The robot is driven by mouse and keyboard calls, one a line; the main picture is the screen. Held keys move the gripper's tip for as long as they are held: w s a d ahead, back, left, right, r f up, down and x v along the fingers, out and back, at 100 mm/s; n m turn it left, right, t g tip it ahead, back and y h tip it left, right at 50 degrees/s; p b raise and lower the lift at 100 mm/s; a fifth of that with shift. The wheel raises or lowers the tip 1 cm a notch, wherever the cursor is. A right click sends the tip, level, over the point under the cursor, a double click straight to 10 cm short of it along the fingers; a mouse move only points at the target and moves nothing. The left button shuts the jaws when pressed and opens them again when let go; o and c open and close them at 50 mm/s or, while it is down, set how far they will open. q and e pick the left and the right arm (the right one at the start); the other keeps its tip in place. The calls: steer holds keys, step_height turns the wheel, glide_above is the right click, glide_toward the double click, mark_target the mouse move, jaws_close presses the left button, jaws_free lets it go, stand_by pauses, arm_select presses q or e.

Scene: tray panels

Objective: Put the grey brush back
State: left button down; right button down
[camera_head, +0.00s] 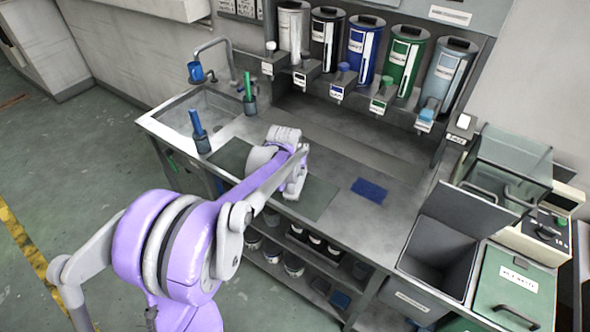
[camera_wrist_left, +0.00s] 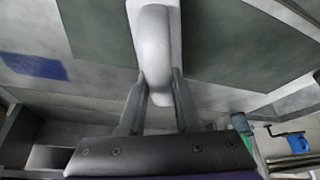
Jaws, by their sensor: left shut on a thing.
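My left gripper (camera_wrist_left: 158,88) is shut on a smooth light-grey handle, which I take to be the grey brush (camera_wrist_left: 155,40). The handle runs up out of the top of the left wrist view, so its far end is cut off. In the head view my left arm reaches over the mats on the counter, and its own links hide the fingertips; I cannot make out the grey brush there. A blue brush (camera_head: 196,124) and a green brush (camera_head: 248,86) stand upright in dark holders by the sink. My right gripper is in neither view.
The sink (camera_head: 190,112) with its tap is at the counter's left end. A blue cloth (camera_head: 369,190) lies flat right of the mat (camera_head: 318,200). Several canisters (camera_head: 362,48) line the back. An open grey bin (camera_head: 438,250) is at the right. Counter around the cloth is clear.

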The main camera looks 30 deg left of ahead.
arm_select(q)
steer(key=shift+f, duration=0.2)
steer(key=c, duration=0.6)
jaws_free()
steer(key=shift+r, duration=0.1)
steer(key=v, duration=1.2)
steer(key=s+d+f+m, duration=0.1)
steer(key=s+d+f, duration=0.1)
steer(key=s+d, duration=0.2)
steer(key=s+d+f+m+h, duration=0.1)
steer(key=s+d+f, duration=0.2)
steer(key=s, duration=0.7)
steer(key=s+d+f+m, duration=0.1)
steer(key=s+d+f, duration=0.2)
steer(key=s+d, duration=0.3)
steer(key=shift+s+d+m+t+p, duration=0.25)
steer(key=shift+s+m+t+p, duration=0.1)
steer(key=shift+s, duration=0.7)
